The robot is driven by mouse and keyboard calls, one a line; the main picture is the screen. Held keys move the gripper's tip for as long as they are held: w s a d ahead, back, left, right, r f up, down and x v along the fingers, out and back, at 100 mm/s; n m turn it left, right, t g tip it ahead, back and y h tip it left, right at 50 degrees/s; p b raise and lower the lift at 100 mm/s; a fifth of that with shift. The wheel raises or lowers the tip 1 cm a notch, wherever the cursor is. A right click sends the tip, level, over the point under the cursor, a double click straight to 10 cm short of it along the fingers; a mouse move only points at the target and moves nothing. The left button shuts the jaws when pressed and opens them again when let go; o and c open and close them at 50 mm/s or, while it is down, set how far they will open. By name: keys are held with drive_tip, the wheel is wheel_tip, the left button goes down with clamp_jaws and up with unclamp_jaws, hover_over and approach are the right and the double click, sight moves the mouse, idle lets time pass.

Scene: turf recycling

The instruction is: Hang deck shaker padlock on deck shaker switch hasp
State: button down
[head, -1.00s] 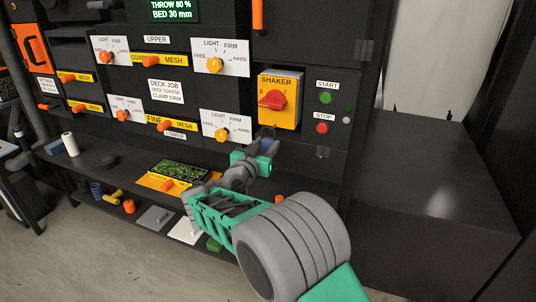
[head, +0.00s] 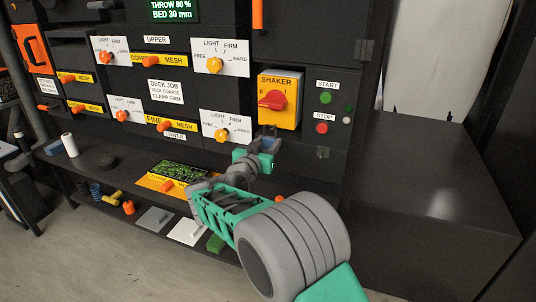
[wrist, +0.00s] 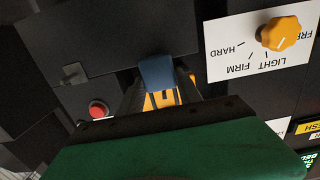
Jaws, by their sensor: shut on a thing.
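The yellow shaker switch box (head: 279,112) is on the dark panel, with a red rotary handle (head: 272,99) on its front. My gripper (head: 268,134) is just below the box's lower edge. It is shut on the blue padlock, which shows as a small blue patch in the head view (head: 268,145). In the wrist view the blue padlock (wrist: 157,74) sits between the fingers, and part of the yellow box (wrist: 164,99) shows close by it. The padlock's shackle and the hasp cannot be made out, so I cannot tell whether they touch.
The green start button (head: 325,98) and red stop button (head: 322,128) are right of the box. A white dial plate with an orange knob (head: 221,135) is close on the left. A shelf with small objects lies below, and a dark cabinet (head: 430,180) stands at right.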

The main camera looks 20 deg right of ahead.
sight(268, 146)
drive_tip(key=shift+b+x, duration=0.35)
drive_tip(key=shift+x, duration=0.45)
drive_tip(key=shift+f, duration=0.1)
drive_tip(key=shift+w+d+f+b, duration=0.3)
drive_tip(key=shift+d+b, duration=0.05)
drive_tip(key=shift+b, duration=0.25)
drive_tip(key=shift+w+d+f+b, duration=0.15)
drive_tip(key=shift+f+b, duration=0.1)
drive_tip(key=shift+b, duration=0.45)
idle(1.0)
drive_tip(key=c, duration=0.7)
unclamp_jaws()
